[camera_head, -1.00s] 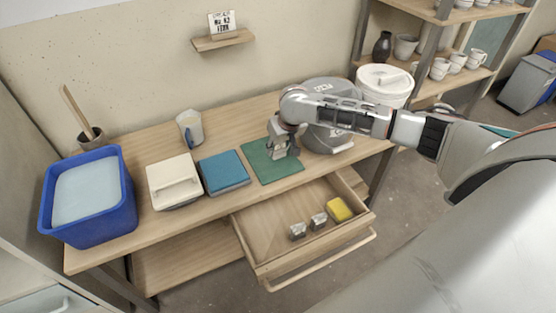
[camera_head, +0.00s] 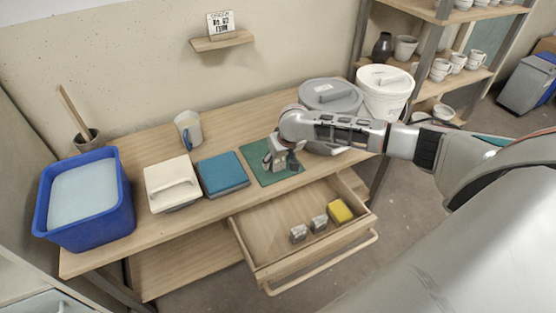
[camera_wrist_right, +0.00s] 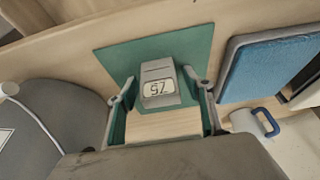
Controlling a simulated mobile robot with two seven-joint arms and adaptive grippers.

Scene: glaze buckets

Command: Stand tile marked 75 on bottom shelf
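The tile marked 75 (camera_wrist_right: 160,88) is a small grey block with a pale number label, on the green mat (camera_wrist_right: 190,45). In the wrist view it sits between the fingers of my right gripper (camera_wrist_right: 163,92), with a gap visible on each side. In the head view my right gripper (camera_head: 281,163) is low over the green mat (camera_head: 262,174), fingers spread, partly hiding the tile. A lower board (camera_head: 190,272) shows under the table. A rack shelf (camera_head: 440,88) stands at the right. My left gripper is not in view.
The open drawer (camera_head: 262,262) holds two grey blocks (camera_head: 319,223) and a yellow sponge (camera_head: 340,211). A blue pad (camera_head: 222,174), white lidded box (camera_head: 172,184), mug (camera_head: 188,130) and blue tub (camera_head: 122,205) stand left. Grey (camera_head: 325,92) and white (camera_head: 385,80) buckets stand right.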

